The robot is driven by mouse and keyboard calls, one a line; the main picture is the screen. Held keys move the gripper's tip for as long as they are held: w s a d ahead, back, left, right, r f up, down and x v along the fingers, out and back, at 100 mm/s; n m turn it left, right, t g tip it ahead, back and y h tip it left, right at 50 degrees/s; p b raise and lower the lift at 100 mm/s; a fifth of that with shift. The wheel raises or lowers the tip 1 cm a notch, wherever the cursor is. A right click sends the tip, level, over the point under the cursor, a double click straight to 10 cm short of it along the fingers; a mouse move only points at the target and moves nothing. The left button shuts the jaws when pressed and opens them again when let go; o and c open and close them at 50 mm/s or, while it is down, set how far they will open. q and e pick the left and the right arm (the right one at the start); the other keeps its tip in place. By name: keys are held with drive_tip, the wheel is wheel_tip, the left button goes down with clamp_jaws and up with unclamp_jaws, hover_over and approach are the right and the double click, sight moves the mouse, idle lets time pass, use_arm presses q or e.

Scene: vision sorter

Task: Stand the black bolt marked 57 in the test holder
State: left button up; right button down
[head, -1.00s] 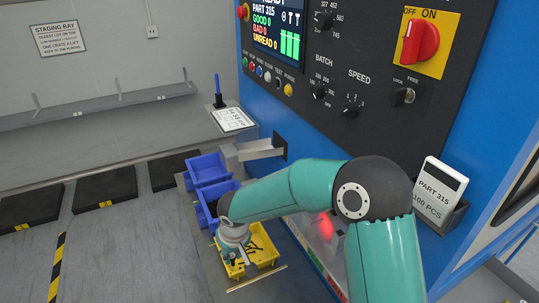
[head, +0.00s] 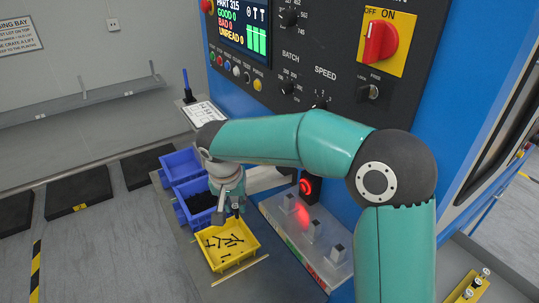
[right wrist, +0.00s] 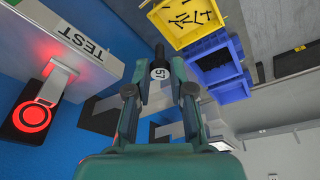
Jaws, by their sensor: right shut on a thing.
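My right gripper (right wrist: 158,92) is shut on the black bolt marked 57 (right wrist: 160,73). The bolt's pale round head with the number faces the right wrist camera, and its dark shank points away between the fingertips. In the head view the right gripper (head: 237,206) hangs over the back edge of the yellow bin (head: 241,262). The pale ledge with a TEST label (right wrist: 82,42) shows at the left of the right wrist view, with a small metal holder (right wrist: 54,82) by a glowing red ring. In the head view small holders (head: 289,202) stand in a row on this ledge. My left gripper is out of view.
Several loose black bolts (head: 232,240) lie in the yellow bin. Two blue bins (head: 181,165) stand behind it, the nearer one with dark pieces inside. The blue machine wall (head: 285,130) with knobs and a screen rises close behind my right arm.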

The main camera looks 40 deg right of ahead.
drive_tip(key=s+d+r+m+g+p, duration=0.1)
drive_tip(key=s+d+r+m, duration=0.2)
drive_tip(key=r, duration=0.4)
drive_tip(key=s+d+r+m+g+p, duration=0.1)
drive_tip(key=s+d+r+m, duration=0.15)
drive_tip(key=r+m, duration=0.3)
use_arm(q)
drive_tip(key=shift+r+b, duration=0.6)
drive_tip(key=shift+b, duration=0.25)
use_arm(e)
drive_tip(key=shift+n+h, duration=0.25)
drive_tip(key=shift+h, duration=0.15)
drive_tip(key=shift+s+d+f, duration=0.2)
drive_tip(key=shift+s+d, duration=0.1)
drive_tip(key=shift+d, duration=0.6)
drive_tip(key=shift+s+d+f, duration=0.15)
drive_tip(key=shift+s+d, duration=0.1)
drive_tip(key=shift+d, duration=0.6)
drive_tip(key=shift+s+d+f, duration=0.2)
drive_tip(key=shift+s+d, duration=0.1)
drive_tip(key=shift+d, duration=0.6)
